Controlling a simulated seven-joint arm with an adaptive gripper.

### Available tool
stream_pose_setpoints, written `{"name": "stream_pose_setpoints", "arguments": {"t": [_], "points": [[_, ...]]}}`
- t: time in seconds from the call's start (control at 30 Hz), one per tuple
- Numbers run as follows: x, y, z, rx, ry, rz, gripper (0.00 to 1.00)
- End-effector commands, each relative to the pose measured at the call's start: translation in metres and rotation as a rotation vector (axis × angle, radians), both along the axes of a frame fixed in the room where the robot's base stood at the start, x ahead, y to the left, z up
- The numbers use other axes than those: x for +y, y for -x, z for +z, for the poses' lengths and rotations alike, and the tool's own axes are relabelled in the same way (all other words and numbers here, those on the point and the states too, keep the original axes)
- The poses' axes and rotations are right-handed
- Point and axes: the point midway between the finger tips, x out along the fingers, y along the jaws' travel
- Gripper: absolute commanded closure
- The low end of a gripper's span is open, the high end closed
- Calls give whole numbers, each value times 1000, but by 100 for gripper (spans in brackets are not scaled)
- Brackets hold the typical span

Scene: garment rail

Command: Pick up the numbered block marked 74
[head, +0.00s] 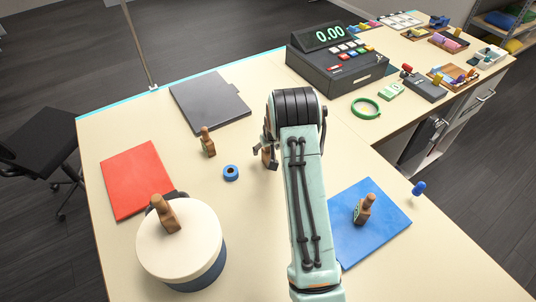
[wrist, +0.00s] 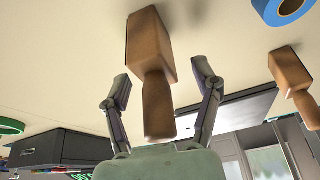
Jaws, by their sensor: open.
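Several wooden blocks with handles, like stamps, are in view; I cannot read a number on any, so I cannot tell which is 74. One block (wrist: 150,45) is between the open fingers of my gripper (wrist: 161,85) in the wrist view, with a gap on both sides. In the head view my gripper (head: 265,156) is mid-table and mostly hides that block. Another block (head: 208,142) stands left of it; it also shows in the wrist view (wrist: 289,68). One block (head: 167,214) stands on the round white-lidded box, and one (head: 365,209) on the blue mat.
A blue tape roll (head: 231,173) lies left of my gripper. A red mat (head: 137,180), a dark grey folder (head: 210,102), a round box (head: 180,254), a blue mat (head: 385,225) and a cash register (head: 338,65) surround it. A green ring (head: 366,108) lies at the right.

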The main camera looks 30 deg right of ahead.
Motion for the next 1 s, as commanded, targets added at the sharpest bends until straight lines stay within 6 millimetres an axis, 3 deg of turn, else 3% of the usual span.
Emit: {"name": "stream_pose_setpoints", "arguments": {"t": [0.23,0.27,0.43,0.47,0.83,1.0], "points": [[0,-1,-1,-2,0,0,36],[0,-1,-1,-1,0,0,43],[0,-1,-1,-1,0,0,96],[0,-1,-1,-1,0,0,100],[0,-1,1,0,0,0,100],[0,-1,17,-3,1,1,100]]}}
